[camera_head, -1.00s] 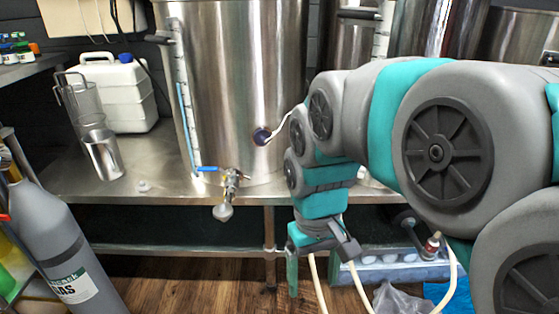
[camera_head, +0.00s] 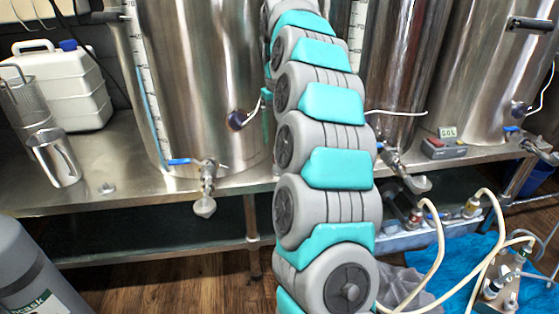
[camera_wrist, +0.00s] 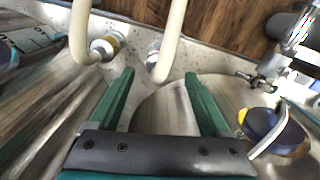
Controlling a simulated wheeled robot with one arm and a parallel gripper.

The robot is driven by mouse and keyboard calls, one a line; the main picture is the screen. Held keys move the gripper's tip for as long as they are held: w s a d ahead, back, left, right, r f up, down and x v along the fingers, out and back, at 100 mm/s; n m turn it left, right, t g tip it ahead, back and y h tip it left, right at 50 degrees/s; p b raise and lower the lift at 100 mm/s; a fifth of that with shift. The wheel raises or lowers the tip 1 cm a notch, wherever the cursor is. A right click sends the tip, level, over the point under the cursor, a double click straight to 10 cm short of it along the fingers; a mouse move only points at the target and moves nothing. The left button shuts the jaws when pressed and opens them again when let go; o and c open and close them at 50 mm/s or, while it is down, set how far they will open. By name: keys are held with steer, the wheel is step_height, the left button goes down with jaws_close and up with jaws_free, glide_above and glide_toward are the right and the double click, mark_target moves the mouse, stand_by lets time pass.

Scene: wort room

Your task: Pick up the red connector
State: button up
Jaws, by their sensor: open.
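The red connector (camera_head: 415,217) shows in the head view as a small metal fitting with a red band, on a pale hose end at the lower right, beside the shelf under the kettles. My gripper (camera_wrist: 157,76) is open in the wrist view, with two green fingers apart and nothing between them. Ahead of the fingers are two hose ends, one a yellow-banded connector (camera_wrist: 106,45) and one a pale fitting (camera_wrist: 155,55). I cannot make out red on either. My arm hides most of the gripper in the head view.
Steel kettles (camera_head: 190,80) with taps stand on a steel bench (camera_head: 110,215). A white canister (camera_head: 62,90) and a metal cup (camera_head: 55,158) are at left. Hoses and a pump (camera_head: 500,285) lie on a blue sheet (camera_head: 400,258) at lower right. A grey cylinder (camera_head: 35,275) stands lower left.

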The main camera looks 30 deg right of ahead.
steer(key=shift+w+d+f, duration=0.2)
steer(key=shift+d+f, duration=0.1)
steer(key=shift+f, duration=0.05)
steer(key=shift+w+a+f, duration=0.1)
steer(key=shift+f, duration=3.5)
jaws_close()
